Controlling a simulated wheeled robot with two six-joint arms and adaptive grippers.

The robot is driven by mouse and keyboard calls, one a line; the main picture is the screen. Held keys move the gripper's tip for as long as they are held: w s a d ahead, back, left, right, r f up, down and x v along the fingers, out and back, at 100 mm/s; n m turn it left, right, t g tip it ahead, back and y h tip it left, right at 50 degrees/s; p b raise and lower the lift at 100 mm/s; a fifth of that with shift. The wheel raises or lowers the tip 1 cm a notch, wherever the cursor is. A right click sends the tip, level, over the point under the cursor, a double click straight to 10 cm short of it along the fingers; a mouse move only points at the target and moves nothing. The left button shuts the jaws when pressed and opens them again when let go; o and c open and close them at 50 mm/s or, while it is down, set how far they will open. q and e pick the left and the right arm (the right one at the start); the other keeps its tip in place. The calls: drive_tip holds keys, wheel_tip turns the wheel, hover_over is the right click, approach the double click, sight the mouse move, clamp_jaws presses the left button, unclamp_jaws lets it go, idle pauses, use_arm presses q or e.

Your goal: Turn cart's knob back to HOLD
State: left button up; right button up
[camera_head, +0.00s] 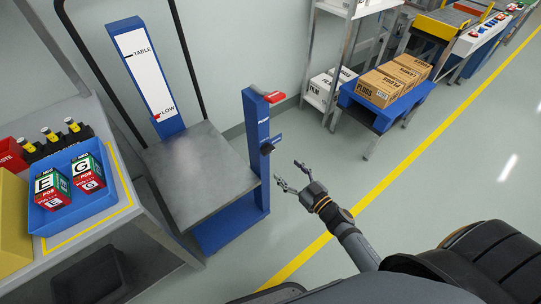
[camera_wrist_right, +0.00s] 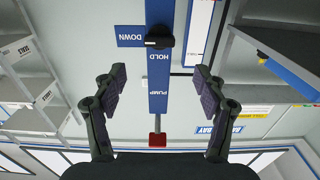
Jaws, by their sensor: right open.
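The cart (camera_head: 196,170) has a grey deck and a blue control post (camera_head: 256,140) at its right side. A black knob (camera_head: 267,148) sits on the post's face; it also shows in the right wrist view (camera_wrist_right: 162,37). There the post (camera_wrist_right: 158,103) reads upside down, with HOLD and PUMP on it and a DOWN plate (camera_wrist_right: 130,36) beside the knob. The knob's narrow end appears turned toward DOWN. My right gripper (camera_head: 285,177) is open and empty, a little apart from the post, below and right of the knob. My left gripper is not in view.
A red pump handle (camera_head: 274,96) tops the post. A scale (camera_head: 146,75) marked TABLE and LOW stands behind the deck. A bench with a blue bin (camera_head: 43,218) is at left. A blue stand (camera_head: 357,107) with cartons is at back right. The floor beside the yellow line is clear.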

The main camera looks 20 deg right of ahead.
sight(270, 152)
drive_tip(key=x, duration=1)
drive_tip(key=shift+w, duration=0.2)
drive_tip(key=c, duration=1.2)
drive_tip(key=shift+o, duration=0.2)
